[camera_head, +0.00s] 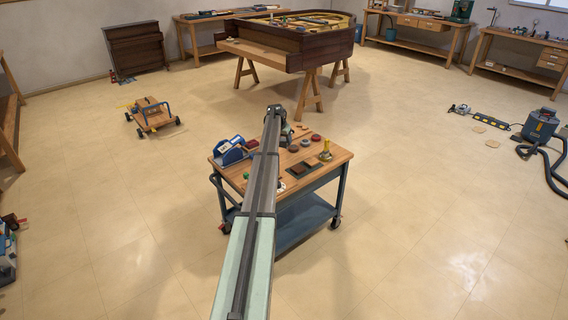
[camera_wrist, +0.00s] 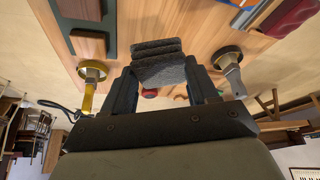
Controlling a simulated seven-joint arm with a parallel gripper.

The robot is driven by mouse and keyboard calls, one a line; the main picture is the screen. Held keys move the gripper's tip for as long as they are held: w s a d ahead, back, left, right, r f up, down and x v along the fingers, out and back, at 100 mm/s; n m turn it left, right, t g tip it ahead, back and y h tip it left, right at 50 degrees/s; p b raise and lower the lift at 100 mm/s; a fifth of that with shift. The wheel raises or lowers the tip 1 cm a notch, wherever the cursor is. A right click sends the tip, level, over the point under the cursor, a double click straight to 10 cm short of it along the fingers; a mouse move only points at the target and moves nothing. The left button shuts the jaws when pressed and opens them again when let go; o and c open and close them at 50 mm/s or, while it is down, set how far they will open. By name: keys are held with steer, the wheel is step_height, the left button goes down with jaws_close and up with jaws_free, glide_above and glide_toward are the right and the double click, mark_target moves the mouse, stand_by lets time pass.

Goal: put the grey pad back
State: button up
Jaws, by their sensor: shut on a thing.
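The grey pad (camera_wrist: 160,68), a stack of dark grey layers with a rough surface, shows in the wrist view between the fingers of my gripper (camera_wrist: 161,75). My gripper is shut on it, with one dark finger on each side. The wooden cart top (camera_wrist: 165,20) lies beyond the pad; I cannot tell whether the pad touches it. In the head view my arm reaches over the wooden cart (camera_head: 229,172) and hides the pad. A dark tray (camera_head: 301,170) holding a brown block lies on the cart; it also shows in the wrist view (camera_wrist: 110,22).
A brass-coloured tool (camera_head: 325,151) stands at the cart's right side. A blue caddy (camera_head: 232,151) stands at the left. A metal tool on a round dark base (camera_wrist: 229,62) is beside one finger. Floor around the cart is clear.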

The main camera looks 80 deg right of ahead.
steer(key=shift+f, duration=0.2)
steer(key=shift+m, duration=0.3)
steer(key=shift+f, duration=4.8)
steer(key=shift+f, duration=0.15)
steer(key=o, duration=1.1)
steer(key=v, duration=1.2)
steer(key=shift+w, duration=0.2)
steer(key=shift+o, duration=0.4)
steer(key=shift+d, duration=0.1)
